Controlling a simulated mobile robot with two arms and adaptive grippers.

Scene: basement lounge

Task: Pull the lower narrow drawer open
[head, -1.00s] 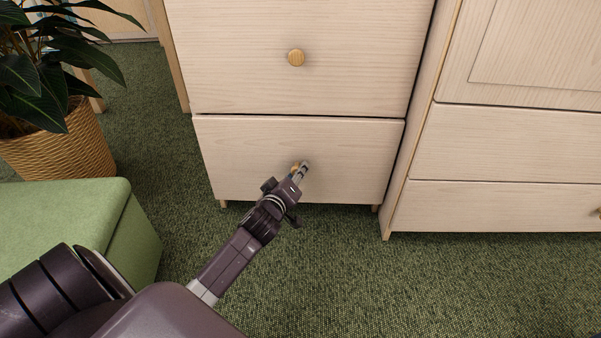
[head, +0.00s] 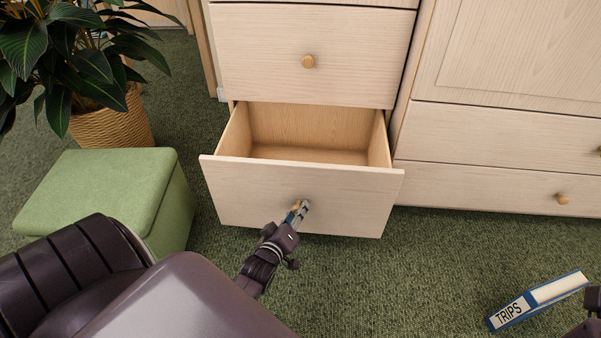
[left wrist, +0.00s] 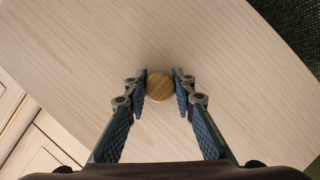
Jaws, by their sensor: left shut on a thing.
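The lower narrow drawer (head: 350,205) is pulled out, and its empty pale wooden inside shows in the head view. My left gripper (head: 298,210) is at the middle of its front, shut on the round wooden knob (left wrist: 160,86). In the left wrist view the knob sits between the two blue-padded fingers, against the pale drawer front. The upper narrow drawer (head: 255,60) above it is closed and has its own round knob (head: 308,61). Dark parts at the lower right edge of the head view seem to be my right arm; its fingers cannot be made out.
A green box-shaped ottoman (head: 105,185) stands left of the drawer, close to my left arm. A potted plant (head: 110,125) is behind it. A wider cabinet (head: 480,140) with closed drawers stands to the right. A book marked TRIPS (head: 535,300) lies on the green carpet.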

